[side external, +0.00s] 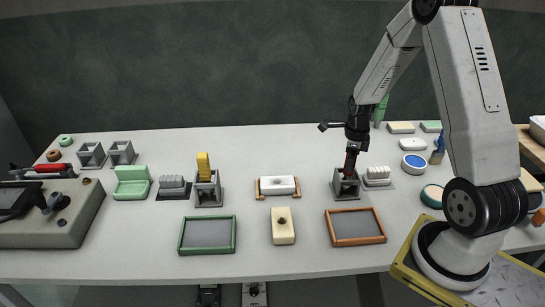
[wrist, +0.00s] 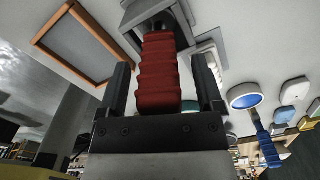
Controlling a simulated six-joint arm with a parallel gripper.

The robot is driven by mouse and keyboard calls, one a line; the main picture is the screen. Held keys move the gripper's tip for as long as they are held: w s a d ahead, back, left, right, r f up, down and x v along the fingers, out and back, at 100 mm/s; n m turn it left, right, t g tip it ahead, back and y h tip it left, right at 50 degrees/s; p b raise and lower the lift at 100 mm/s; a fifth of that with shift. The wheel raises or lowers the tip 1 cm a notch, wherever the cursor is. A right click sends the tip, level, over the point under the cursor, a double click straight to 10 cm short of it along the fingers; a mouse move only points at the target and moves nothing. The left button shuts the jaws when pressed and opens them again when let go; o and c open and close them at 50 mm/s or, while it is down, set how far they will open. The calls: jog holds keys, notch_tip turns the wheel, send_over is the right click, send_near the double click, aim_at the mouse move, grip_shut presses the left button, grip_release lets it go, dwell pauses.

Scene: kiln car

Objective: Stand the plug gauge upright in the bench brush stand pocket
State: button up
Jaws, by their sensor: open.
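The plug gauge appears to be the dark red ribbed handle (side external: 351,163), which stands about upright in a grey block-like stand (side external: 345,188) right of the table's middle. In the wrist view the red handle (wrist: 159,75) rises from the grey stand (wrist: 140,12), its lower end hidden in the pocket. My gripper (side external: 352,148) is above the stand, pointing down. In the wrist view my gripper (wrist: 161,62) is open, with one finger on each side of the handle and a visible gap on both sides.
An orange-framed tray (side external: 356,240) lies in front of the stand. A white ribbed block (side external: 377,174) is close on its right. A white block on a wooden base (side external: 278,185) is to the left. Another grey stand (side external: 208,197) holds a yellow item (side external: 204,165).

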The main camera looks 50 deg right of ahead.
jog(key=shift+r, duration=0.3)
jog(key=shift+r, duration=0.7)
jog(key=shift+r, duration=0.35)
jog(key=shift+r, duration=0.35)
jog(key=shift+r, duration=0.35)
jog(key=shift+r, duration=0.35)
jog(key=shift+r, duration=0.35)
jog(key=shift+r, duration=0.7)
jog(key=shift+r, duration=0.55)
